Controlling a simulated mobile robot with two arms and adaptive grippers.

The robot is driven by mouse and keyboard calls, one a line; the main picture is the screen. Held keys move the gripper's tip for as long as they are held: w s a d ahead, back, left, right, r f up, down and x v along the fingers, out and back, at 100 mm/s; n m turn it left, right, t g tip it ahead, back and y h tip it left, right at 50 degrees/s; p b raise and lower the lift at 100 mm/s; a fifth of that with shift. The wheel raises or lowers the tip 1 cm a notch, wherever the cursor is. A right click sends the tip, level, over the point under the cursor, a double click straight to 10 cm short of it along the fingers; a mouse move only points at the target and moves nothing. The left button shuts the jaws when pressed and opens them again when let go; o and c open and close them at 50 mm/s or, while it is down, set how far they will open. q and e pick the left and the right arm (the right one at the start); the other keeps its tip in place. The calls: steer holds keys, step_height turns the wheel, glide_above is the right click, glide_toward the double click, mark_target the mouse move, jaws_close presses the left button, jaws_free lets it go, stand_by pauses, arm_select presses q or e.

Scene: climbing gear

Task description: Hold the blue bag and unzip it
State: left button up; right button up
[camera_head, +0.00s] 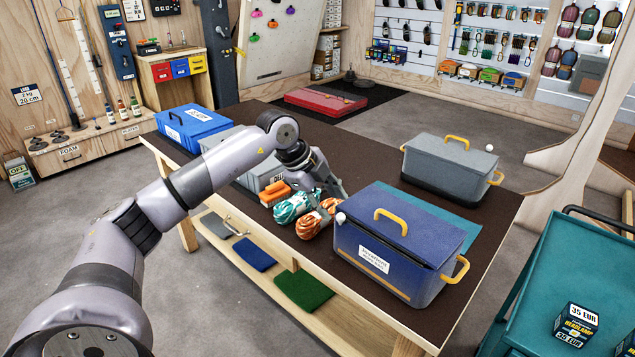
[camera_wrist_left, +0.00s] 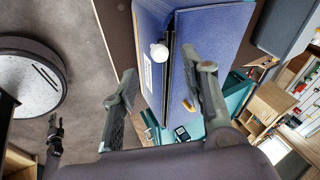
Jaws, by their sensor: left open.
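The blue bag (camera_head: 375,250) is box-shaped, with yellow handles on its lid and side and a white label on its front. It stands at the front of the table. A small white knob (camera_head: 341,217) is at its left end, near the lid seam; the knob also shows in the left wrist view (camera_wrist_left: 158,51). My left gripper (camera_head: 338,192) is beside that end, partly hidden behind the bag. In the left wrist view its open fingers (camera_wrist_left: 161,90) are apart, with the knob and bag edge beyond them. A small dark gripper shape, probably my right gripper (camera_wrist_left: 55,133), shows at lower left there.
Coiled teal rope (camera_head: 296,206) and orange rope (camera_head: 312,222) lie close to the left gripper, beside orange blocks (camera_head: 275,193). A grey box (camera_head: 450,165) stands behind the bag. A blue case (camera_head: 192,127) is at the table's far left. A teal cart (camera_head: 580,265) stands at right.

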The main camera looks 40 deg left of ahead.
mark_target(340, 215)
arm_select(q)
steer(key=shift+x, duration=2.5)
steer(key=shift+c, duration=0.3)
